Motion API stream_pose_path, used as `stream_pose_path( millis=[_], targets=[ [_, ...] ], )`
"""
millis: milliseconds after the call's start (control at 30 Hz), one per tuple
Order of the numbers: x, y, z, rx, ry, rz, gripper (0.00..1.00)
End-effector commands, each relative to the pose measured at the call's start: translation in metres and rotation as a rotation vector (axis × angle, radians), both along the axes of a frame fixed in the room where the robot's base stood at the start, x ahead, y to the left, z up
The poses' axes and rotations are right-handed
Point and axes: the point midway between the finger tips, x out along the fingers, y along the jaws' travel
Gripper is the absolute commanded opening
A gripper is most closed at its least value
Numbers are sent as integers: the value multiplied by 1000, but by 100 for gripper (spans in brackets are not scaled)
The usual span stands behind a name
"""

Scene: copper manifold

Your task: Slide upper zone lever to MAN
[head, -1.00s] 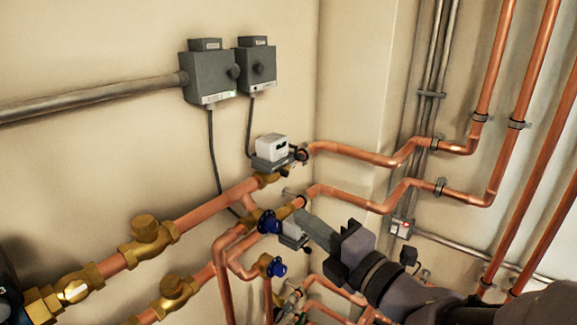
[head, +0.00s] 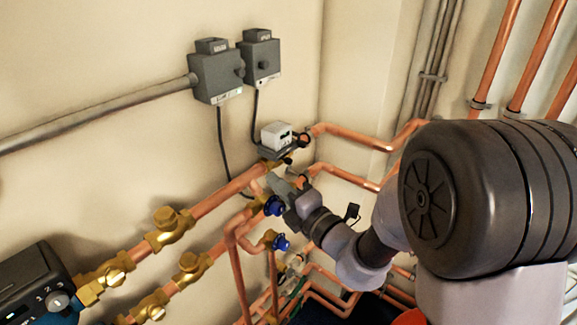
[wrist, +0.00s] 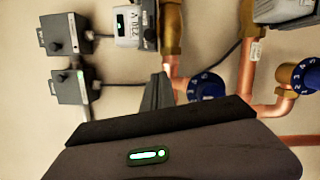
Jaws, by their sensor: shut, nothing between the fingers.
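The upper zone actuator (head: 277,136) is a white box on a grey base, mounted on the upper copper pipe. In the wrist view the actuator (wrist: 127,24) is at the top, with a green-lit window and printed label. Its lever cannot be made out clearly; a small dark part shows by the base in the head view. My gripper (head: 277,183) is shut and empty, just below the actuator. In the wrist view the shut fingers of my gripper (wrist: 160,90) point up toward the pipe beside the actuator, with a gap between. The MAN marking is not readable.
Blue valve knobs (head: 273,206) sit close under my gripper, and one shows in the wrist view (wrist: 206,87). A second actuator (wrist: 284,10) is at the wrist view's top right. Two grey wall boxes (head: 216,76) hang above with cables. Copper pipes (head: 352,138) run to the right.

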Motion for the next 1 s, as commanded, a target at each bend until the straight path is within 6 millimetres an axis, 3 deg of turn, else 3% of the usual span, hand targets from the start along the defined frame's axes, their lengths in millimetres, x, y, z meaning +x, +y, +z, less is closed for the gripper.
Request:
stream_pose_path(
  millis=[200, 667, 1000],
  targets=[
    [24, -22, 5, 1, -1, -4, 0],
    [30, -27, 8, 0, 1, -2, 0],
    [53, -45, 9, 1, -1, -4, 0]
  ],
)
